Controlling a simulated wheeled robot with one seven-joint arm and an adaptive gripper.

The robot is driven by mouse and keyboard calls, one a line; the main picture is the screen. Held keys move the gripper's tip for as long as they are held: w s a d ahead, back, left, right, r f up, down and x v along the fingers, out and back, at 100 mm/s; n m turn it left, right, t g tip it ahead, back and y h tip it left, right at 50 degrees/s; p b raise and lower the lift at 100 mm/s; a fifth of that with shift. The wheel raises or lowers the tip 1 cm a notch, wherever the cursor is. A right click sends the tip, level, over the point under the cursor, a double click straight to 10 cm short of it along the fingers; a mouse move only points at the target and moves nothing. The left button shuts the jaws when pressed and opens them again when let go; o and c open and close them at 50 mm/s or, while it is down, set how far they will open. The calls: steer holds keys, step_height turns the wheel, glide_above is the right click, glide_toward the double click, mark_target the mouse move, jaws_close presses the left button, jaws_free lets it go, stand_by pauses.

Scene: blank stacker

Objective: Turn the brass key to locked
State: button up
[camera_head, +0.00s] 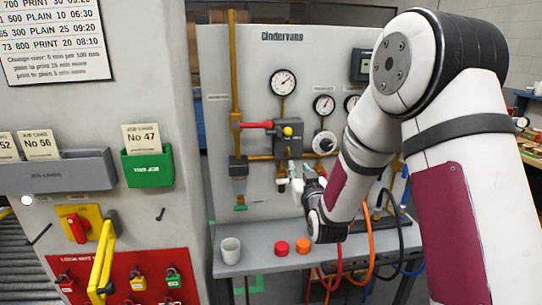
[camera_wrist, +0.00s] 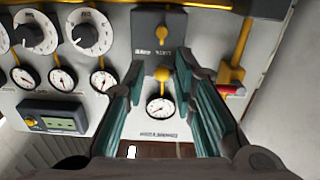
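A small brass key (camera_wrist: 161,34) sits on the face of a dark grey block in the wrist view, above a small label too blurred to read. My gripper (camera_wrist: 160,66) is open, its teal-padded fingers apart with nothing between them. The key lies beyond the fingertips, close to the middle of the gap; no contact shows. A yellow round knob (camera_wrist: 162,74) appears between the fingers, at the block's edge. In the head view my gripper (camera_head: 292,180) is just below the grey block (camera_head: 289,145) on the panel; the key is too small there to make out clearly.
Gauges (camera_head: 283,82) and dials (camera_head: 324,143) surround the block. A red handle (camera_head: 255,125) on yellow pipe sticks out at its left. Hoses hang at the right.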

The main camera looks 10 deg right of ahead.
mark_target(289, 153)
steer(key=w, duration=1.3)
steer(key=shift+w, duration=0.2)
jaws_close()
